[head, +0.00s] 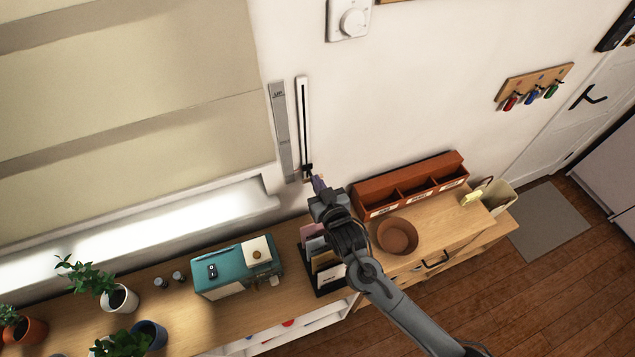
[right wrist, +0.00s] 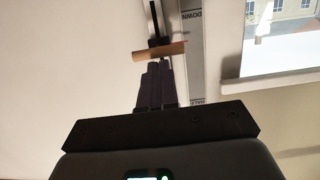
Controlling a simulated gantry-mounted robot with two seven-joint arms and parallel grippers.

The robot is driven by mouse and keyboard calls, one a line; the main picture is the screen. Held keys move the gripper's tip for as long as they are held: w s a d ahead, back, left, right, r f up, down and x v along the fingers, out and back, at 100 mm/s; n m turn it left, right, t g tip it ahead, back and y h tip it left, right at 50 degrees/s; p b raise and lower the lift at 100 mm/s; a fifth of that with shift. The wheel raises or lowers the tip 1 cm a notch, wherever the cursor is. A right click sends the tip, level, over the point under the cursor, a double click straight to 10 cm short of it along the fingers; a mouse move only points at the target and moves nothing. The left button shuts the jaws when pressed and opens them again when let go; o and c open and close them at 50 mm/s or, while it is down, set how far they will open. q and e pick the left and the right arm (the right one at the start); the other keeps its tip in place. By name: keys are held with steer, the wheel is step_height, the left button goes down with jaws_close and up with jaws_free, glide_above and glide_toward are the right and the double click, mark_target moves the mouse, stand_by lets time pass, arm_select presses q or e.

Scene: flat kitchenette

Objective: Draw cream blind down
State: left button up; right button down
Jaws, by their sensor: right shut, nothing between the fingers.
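The cream blind (head: 130,80) hangs over the window at the left of the head view, with a bright strip uncovered below it. To its right is a vertical slider track (head: 303,115) on the wall, beside a grey label strip (head: 283,130). The black slider with its wooden handle (right wrist: 160,51) is near the track's lower end, by the word DOWN in the right wrist view. My right gripper (head: 318,183) is shut and empty, its fingertips (right wrist: 157,68) just short of the handle; whether they touch it I cannot tell. My left gripper is not in view.
Below stands a counter with a teal toaster-like box (head: 237,267), potted plants (head: 119,298), a file holder (head: 325,270), a brown bowl (head: 397,236) and a red-brown organiser (head: 411,184). A thermostat (head: 349,20) is above the track. The wall around the track is otherwise clear.

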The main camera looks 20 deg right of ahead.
steer(key=shift+f, duration=0.15)
step_height(320, 180, down, 5)
steer(key=shift+r+b, duration=0.2)
steer(key=shift+b, duration=1.05)
steer(key=shift+r, duration=0.1)
